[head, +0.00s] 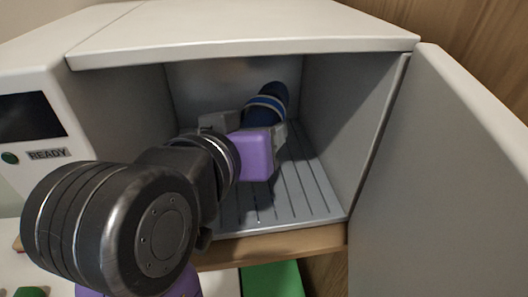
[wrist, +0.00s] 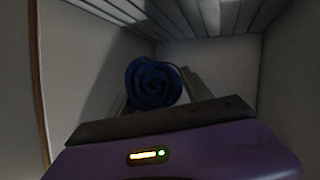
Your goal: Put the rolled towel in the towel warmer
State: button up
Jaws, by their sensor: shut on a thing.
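The rolled towel (head: 264,111) is dark blue with a lighter band, and my gripper (head: 257,127) is shut on it inside the towel warmer. In the wrist view the towel (wrist: 153,83) shows its spiral end between the fingers of my gripper (wrist: 156,92). The towel warmer (head: 250,36) is a white box with a grey interior and a slatted floor (head: 314,196). Its door (head: 465,170) stands open to the right. My arm reaches in through the front opening. The gripper body hides part of the towel, and I cannot tell whether the towel touches the slats.
A panel with a dark screen (head: 30,116) and a READY label (head: 48,154) is at the left of the opening. A wooden edge (head: 275,246) runs below the opening. A green object (head: 272,279) lies lower down. Free slatted floor shows to the right of my gripper.

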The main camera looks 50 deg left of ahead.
aim_at(255, 190)
notch_tip(255, 190, down, 8)
jog(key=shift+f+p, duration=0.25)
jog(key=shift+p, duration=0.1)
jog(key=shift+f, duration=0.15)
jog(key=o, duration=1.4)
jog(key=shift+o, duration=0.2)
jog(key=shift+s+r, duration=0.15)
jog(key=shift+r, duration=0.05)
jog(key=b+v, duration=0.1)
jog(key=v, duration=1.1)
jog(key=shift+f, duration=0.1)
